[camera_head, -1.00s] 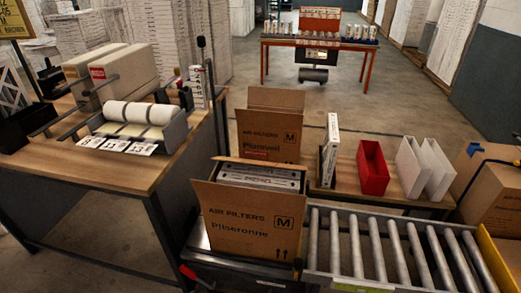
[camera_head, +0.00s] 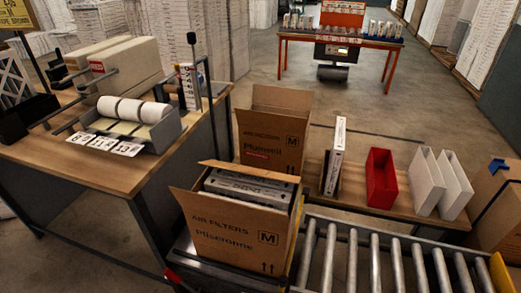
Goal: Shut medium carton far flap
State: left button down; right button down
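A medium carton (camera_head: 226,232) marked "AIR FILTERS", "Pliseronne" and "M" stands on a dark stand at the near end of the roller conveyor. Its top is open, and boxed filters (camera_head: 247,187) lie inside near the top. A narrow far flap (camera_head: 250,171) shows along the carton's back edge, raised or tilted; its exact angle is hard to tell. A second carton (camera_head: 270,140) marked "M" stands behind it with a flap raised. Neither of my grippers shows in the head view.
A wooden table (camera_head: 120,172) with a label roll dispenser (camera_head: 140,125) stands close on the left. The conveyor rollers (camera_head: 375,260) to the right are empty. Behind them a bench holds an upright filter box (camera_head: 335,158), a red bin (camera_head: 380,177) and white bins (camera_head: 427,182).

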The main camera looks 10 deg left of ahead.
aim_at(259, 173)
jog(key=i+l, duration=0.15)
jog(key=l, duration=0.15)
jog(key=i+l+u, duration=0.1)
jog(key=l, duration=0.2)
jog(key=i+l+u, duration=0.1)
jog(key=i+l, duration=0.2)
jog(key=l, duration=0.35)
jog(key=i+l+u, duration=0.1)
jog(key=l, duration=0.2)
jog(key=i, duration=0.05)
